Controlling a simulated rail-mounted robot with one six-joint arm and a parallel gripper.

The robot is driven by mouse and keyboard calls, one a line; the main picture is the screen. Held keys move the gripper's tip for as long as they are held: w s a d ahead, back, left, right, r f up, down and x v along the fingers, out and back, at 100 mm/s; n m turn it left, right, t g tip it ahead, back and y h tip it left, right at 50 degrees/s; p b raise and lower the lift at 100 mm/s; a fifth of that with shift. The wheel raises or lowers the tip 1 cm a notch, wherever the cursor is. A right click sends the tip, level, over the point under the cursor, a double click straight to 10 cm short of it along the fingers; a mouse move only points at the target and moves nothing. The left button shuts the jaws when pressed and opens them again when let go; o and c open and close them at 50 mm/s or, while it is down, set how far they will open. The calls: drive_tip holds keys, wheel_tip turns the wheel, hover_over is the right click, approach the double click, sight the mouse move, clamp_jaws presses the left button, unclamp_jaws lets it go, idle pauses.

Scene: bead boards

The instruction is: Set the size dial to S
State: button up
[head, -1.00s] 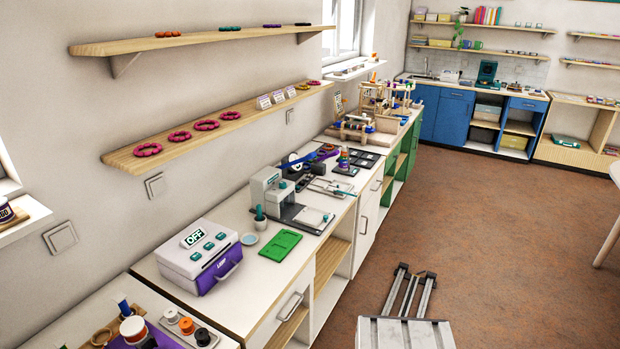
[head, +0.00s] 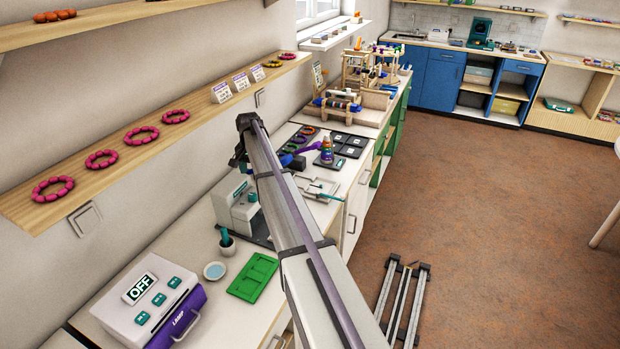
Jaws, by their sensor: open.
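I cannot make out the size dial or its letters in the head view. A pale grey machine (head: 228,208) stands on the counter, with its right part hidden behind my arm. The dark area just beyond this machine is also covered by my arm, which crosses the middle of the view from the lower right up to a dark joint. I cannot make out my gripper or its fingertips.
A white and purple box (head: 160,304) reading OFF, a small dish (head: 214,271) and a green tray (head: 253,277) stand on the near counter. Pink bead rings lie on the wall shelf (head: 200,118). Wooden frames (head: 350,100) stand farther back.

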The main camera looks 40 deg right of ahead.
sight(252, 195)
drive_tip(key=shift+m, duration=0.3)
drive_tip(key=f+b, duration=0.3)
drive_tip(key=a+f+b, duration=0.1)
drive_tip(key=f+b, duration=0.6)
drive_tip(key=b, duration=0.1)
drive_tip(key=shift+a+f, duration=0.35)
drive_tip(key=shift+f, duration=0.05)
drive_tip(key=shift+s+r, duration=0.1)
drive_tip(key=shift+r, duration=0.1)
drive_tip(key=c, duration=0.9)
